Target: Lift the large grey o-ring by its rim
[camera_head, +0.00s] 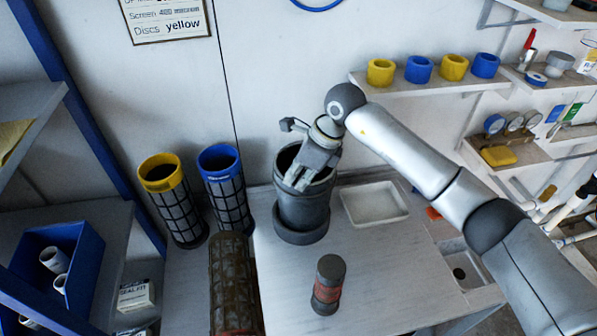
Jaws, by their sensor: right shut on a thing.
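A grey cylindrical housing (302,213) stands upright on the pale worktop, with a dark opening at its top. The large grey o-ring is hard to tell apart from the grey rim around this opening, and my right gripper partly covers that place. My right gripper (293,187) reaches in from the right, with its fingers pointing down at the front of the rim. It is shut on the o-ring at the rim; the contact itself is not clear. My left gripper is out of view.
A yellow-topped filter (172,205) and a blue-topped filter (227,190) stand left of the housing. A brown dirty filter (233,285) is in front of them. A white tray (373,218) lies to the right. A small red-banded cylinder (327,284) stands in front. The worktop's front right is clear.

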